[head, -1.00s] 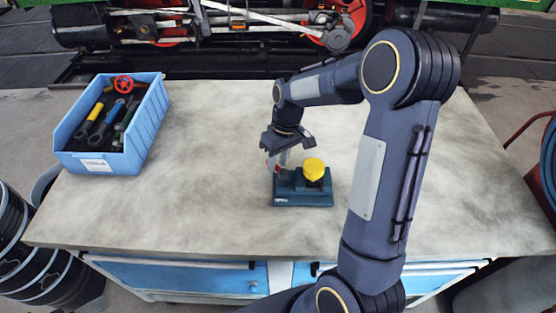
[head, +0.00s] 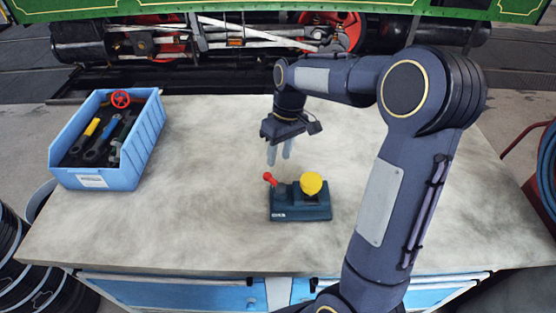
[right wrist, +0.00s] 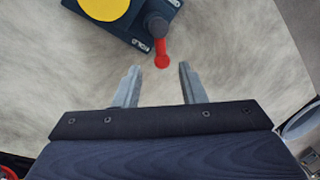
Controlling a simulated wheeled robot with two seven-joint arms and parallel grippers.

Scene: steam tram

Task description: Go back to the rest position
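My right gripper (head: 280,154) hangs above the worktable (head: 210,205), just behind a dark teal control box. Its two grey fingers are apart with nothing between them; they also show apart in the right wrist view (right wrist: 157,85). The control box (head: 300,213) stands on the table with a yellow round knob (head: 311,183) and a small lever with a red tip (head: 269,177), which leans to the left. In the right wrist view the red tip (right wrist: 162,55) lies beyond the fingers, apart from them. My left gripper is not in view.
A blue bin (head: 140,147) with several tools and a red handwheel (head: 120,98) stands at the table's left. A steam engine's wheels and rods (head: 270,40) are behind the table. The table's middle is clear; a hose reel (head: 547,165) stands at the right.

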